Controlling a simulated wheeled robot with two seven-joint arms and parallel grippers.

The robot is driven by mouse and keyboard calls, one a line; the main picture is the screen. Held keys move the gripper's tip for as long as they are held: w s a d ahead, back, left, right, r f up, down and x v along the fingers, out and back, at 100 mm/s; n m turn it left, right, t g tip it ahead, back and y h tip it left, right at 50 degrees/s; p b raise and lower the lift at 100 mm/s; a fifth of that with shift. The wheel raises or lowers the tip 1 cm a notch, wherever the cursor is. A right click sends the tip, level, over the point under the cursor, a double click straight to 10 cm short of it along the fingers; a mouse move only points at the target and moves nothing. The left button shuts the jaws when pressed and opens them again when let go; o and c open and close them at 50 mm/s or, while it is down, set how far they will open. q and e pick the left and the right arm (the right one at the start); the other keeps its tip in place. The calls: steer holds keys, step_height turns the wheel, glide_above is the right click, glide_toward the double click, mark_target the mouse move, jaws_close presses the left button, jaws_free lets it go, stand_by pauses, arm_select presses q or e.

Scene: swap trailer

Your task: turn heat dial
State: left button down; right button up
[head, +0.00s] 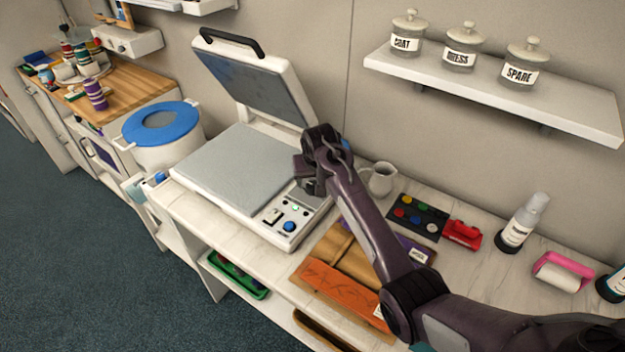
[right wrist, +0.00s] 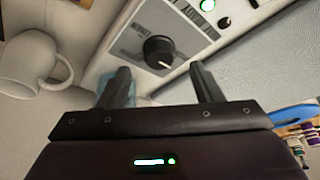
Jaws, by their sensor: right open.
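The heat press (head: 235,165) stands on the counter with its lid (head: 262,88) raised. Its control panel carries a blue knob (head: 289,226) and small switches near the front. A black dial (right wrist: 158,50) with a white pointer mark sits on a grey label plate in the right wrist view; its lettering is too unclear to read surely. My right gripper (right wrist: 160,72) is open, its two fingers either side of the dial's line and just short of it. In the head view the right gripper (head: 309,184) is over the press's right edge and hides the dial. My left gripper is not in view.
A white mug (head: 380,179) stands right of the gripper and shows close by in the wrist view (right wrist: 35,62). A shelf (head: 490,90) with jars hangs above.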

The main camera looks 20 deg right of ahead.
mark_target(312, 184)
steer(key=x, duration=0.2)
steer(key=shift+w+f, duration=0.2)
steer(key=shift+f, duration=0.1)
steer(key=shift+w+f, duration=0.2)
steer(key=shift+f, duration=0.45)
steer(key=shift+d, duration=0.1)
steer(key=shift+c, duration=1.4)
steer(key=c, duration=0.7)
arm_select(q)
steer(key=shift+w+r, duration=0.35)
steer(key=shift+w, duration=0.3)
